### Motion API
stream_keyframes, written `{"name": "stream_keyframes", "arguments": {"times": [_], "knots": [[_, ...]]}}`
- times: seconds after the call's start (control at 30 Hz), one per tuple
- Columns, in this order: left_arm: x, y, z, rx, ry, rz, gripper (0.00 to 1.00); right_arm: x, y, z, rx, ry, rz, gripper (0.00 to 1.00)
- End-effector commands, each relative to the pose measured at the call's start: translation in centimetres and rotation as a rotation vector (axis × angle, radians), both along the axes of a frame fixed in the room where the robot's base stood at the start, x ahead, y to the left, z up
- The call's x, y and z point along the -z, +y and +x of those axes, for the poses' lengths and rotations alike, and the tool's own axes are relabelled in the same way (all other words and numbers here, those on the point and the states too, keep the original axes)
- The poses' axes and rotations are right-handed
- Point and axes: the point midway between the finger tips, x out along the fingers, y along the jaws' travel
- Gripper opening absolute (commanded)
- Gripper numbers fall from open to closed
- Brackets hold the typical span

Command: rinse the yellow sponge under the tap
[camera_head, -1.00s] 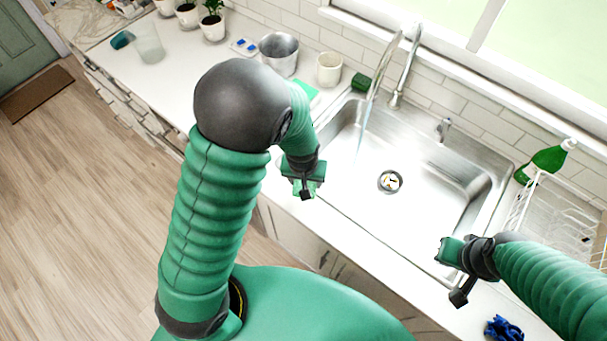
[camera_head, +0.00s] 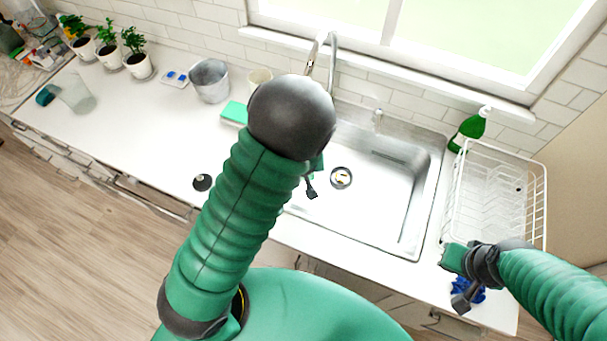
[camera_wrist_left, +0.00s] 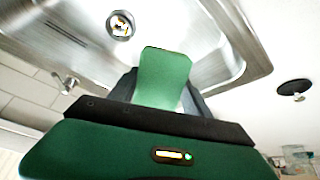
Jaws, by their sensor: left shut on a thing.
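No yellow sponge shows plainly in either view. My left gripper (camera_head: 312,186) is over the left side of the steel sink (camera_head: 385,215), mostly hidden behind my arm. It is shut, but what it holds is hidden. My right gripper (camera_head: 460,280) is open above the counter.
A white dish rack (camera_head: 497,185) and green bottle (camera_head: 470,130) stand right of the sink. A blue scrubber (camera_head: 470,291) lies under my right gripper. A metal bucket (camera_head: 210,82), a mint block (camera_head: 235,112) and a black disc (camera_head: 202,182) are on the left counter, which has free room.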

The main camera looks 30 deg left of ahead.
Motion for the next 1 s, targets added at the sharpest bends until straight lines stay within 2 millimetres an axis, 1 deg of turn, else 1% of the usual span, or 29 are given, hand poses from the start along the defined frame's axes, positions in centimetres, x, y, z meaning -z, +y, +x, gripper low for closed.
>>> {"name": "stream_keyframes", "arguments": {"times": [0.03, 0.1, 0.63, 0.8, 1.0], "knots": [[0.4, 0.3, 0.6, -0.001, -0.001, 0.000, 0.00, 0.5, 0.0, 0.0, 0.000, 0.000, 0.000, 0.00], [0.5, 0.6, 1.4, 0.000, -0.002, 0.000, 0.00, 0.8, 0.0, 0.0, 0.000, 0.000, 0.000, 0.00], [1.7, 3.3, 6.8, 0.000, -0.001, 0.001, 0.00, 3.0, 0.0, 0.0, 0.001, 0.000, 0.000, 0.00], [1.8, 3.7, 7.8, 0.001, 0.000, 0.000, 0.00, 3.3, 0.0, 0.0, 0.000, 0.000, 0.000, 0.00], [1.8, 3.8, 8.1, 0.002, 0.000, 0.000, 0.00, 3.3, 0.0, 0.0, 0.001, 0.000, 0.000, 0.00]]}}
